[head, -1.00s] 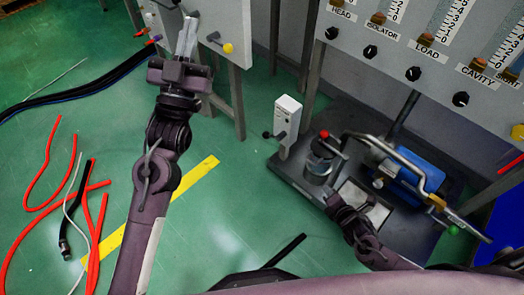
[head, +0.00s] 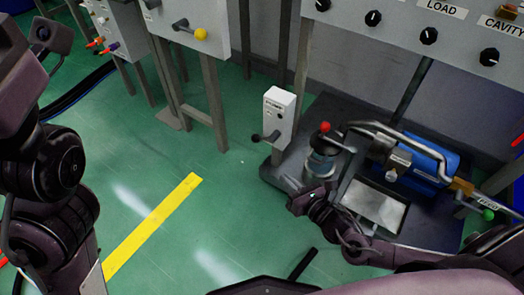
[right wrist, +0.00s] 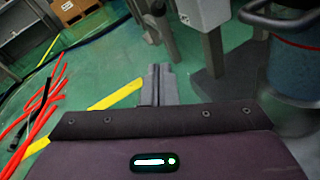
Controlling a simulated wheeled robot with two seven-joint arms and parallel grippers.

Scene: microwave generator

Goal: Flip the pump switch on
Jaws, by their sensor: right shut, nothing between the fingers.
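The pump switch is a white box (head: 279,112) on a post at the left rear of the dark pump base in the head view. A black lever with a round knob (head: 266,137) sticks out low on its left side. Its label is too small to read surely. A white box (right wrist: 205,12), likely the same one, shows at the top of the right wrist view. My right gripper (head: 297,204) is low in front of the base, apart from the lever. Its fingers (right wrist: 156,72) are together and empty. My left arm fills the left edge; its jaws do not show.
A pump cylinder with a red knob (head: 323,150) and a blue motor (head: 430,160) with bent pipes stand on the base, right of the switch. A panel with black knobs (head: 428,36) hangs above. Green floor between is clear.

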